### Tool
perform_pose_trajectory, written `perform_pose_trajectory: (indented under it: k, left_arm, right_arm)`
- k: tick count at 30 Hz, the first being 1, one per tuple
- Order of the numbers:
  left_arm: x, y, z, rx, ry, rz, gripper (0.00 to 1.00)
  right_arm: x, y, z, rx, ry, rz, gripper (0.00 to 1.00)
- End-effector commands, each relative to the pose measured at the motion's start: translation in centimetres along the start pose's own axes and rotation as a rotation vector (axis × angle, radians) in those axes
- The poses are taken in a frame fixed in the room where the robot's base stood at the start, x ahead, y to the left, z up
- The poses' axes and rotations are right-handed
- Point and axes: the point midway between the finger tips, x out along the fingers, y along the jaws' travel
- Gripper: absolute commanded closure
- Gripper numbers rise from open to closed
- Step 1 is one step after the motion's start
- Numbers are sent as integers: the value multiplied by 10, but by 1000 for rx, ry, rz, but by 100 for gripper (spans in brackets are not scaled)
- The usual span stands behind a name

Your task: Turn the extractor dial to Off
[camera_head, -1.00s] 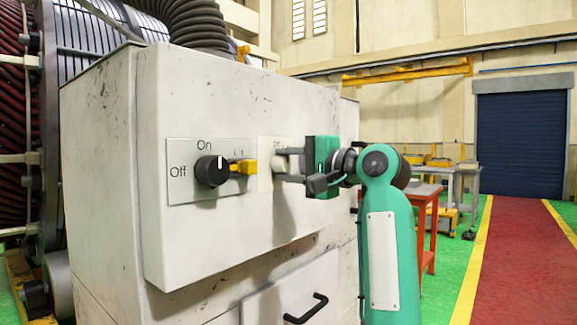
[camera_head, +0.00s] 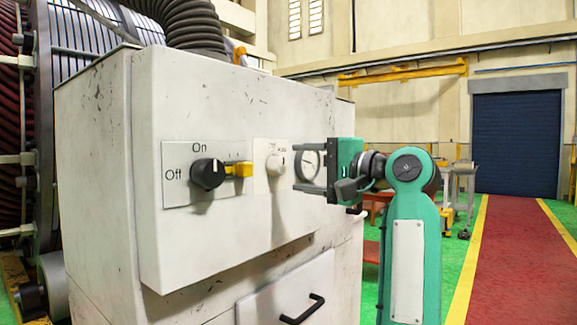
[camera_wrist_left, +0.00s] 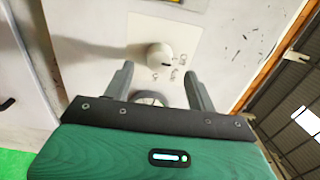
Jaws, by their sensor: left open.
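A black dial (camera_head: 208,174) sits on a plate marked On and Off on the white cabinet's front. A yellow part (camera_head: 239,170) is at its right. Right of it, a cream knob (camera_head: 275,165) sits on its own plate with small labels I cannot read; the knob also shows in the left wrist view (camera_wrist_left: 159,55). Which knob is the extractor dial is not legible. My left gripper (camera_head: 295,167) is open and empty, its fingers pointing at the panel just right of the cream knob. In the left wrist view, the fingers (camera_wrist_left: 158,72) are spread below the knob, apart from it.
A round gauge (camera_head: 309,166) is on the panel behind my left gripper's fingers. A drawer handle (camera_head: 303,309) juts out below. A ribbed hose (camera_head: 196,22) rises behind the white cabinet (camera_head: 95,180). The floor at the right is clear.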

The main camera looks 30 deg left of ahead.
Motion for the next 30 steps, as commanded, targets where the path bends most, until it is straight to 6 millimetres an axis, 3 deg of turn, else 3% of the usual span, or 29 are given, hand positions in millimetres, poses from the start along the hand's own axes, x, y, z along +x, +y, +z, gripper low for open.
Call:
perform_pose_trajectory:
  k: [6, 12, 30]
  left_arm:
    - [-50, -1, -1, 0, 1, -2, 43]
    - [-78, 0, -1, 1, 1, 0, 43]
    - [-86, 1, 0, 1, 0, 1, 43]
  right_arm:
    - [-6, -4, 17, 16, -110, 1, 64]
    - [-11, -6, 29, 26, -180, 0, 64]
    - [-13, -7, 33, 29, -202, 0, 64]
